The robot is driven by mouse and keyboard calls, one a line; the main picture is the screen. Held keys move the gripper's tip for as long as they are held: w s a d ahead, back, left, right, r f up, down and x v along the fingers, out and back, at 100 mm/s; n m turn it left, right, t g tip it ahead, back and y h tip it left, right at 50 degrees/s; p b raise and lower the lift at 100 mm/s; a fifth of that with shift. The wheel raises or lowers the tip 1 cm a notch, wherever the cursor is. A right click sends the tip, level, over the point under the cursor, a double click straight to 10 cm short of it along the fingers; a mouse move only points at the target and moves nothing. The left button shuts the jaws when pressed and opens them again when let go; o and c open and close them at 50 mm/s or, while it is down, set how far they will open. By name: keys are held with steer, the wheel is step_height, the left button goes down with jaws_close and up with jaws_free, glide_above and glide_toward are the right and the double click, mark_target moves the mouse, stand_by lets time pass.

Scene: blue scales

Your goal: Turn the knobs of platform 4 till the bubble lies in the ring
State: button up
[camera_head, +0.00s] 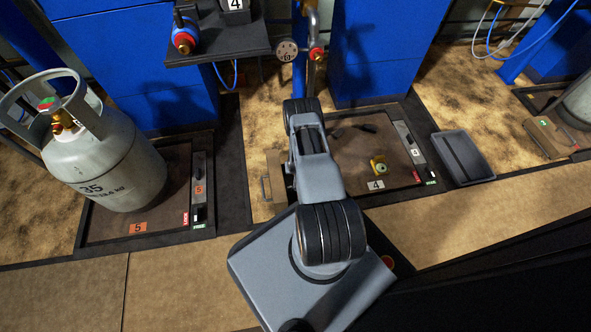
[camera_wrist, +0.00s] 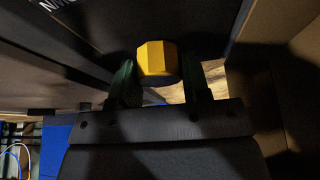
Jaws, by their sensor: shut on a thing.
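Platform 4 (camera_head: 345,190) lies right of my arm in the head view, with a white "4" label on its front edge. A small yellow level (camera_head: 379,165) with a greenish round top sits on it; the bubble and ring are too small to tell apart. In the wrist view, a yellow faceted knob (camera_wrist: 157,58) stands between the two dark green fingers of my gripper (camera_wrist: 159,78), which is shut on it. My arm hides the gripper and this knob in the head view. The platform's other knobs cannot be made out.
A grey gas cylinder (camera_head: 118,160) stands on platform 5 (camera_head: 165,222) at the left. A dark grey tray (camera_head: 463,157) lies right of platform 4. Blue columns (camera_head: 385,45) and a pressure gauge (camera_head: 287,50) stand behind. The floor strip in front is clear.

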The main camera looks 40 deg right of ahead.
steer(key=shift+c, duration=0.8)
steer(key=shift+m+g+h, duration=0.35)
steer(key=shift+m, duration=0.9)
steer(key=shift+m+g+h, duration=0.35)
steer(key=shift+m, duration=0.9)
steer(key=o, duration=0.9)
steer(key=shift+o, duration=0.2)
steer(key=shift+n, duration=0.3)
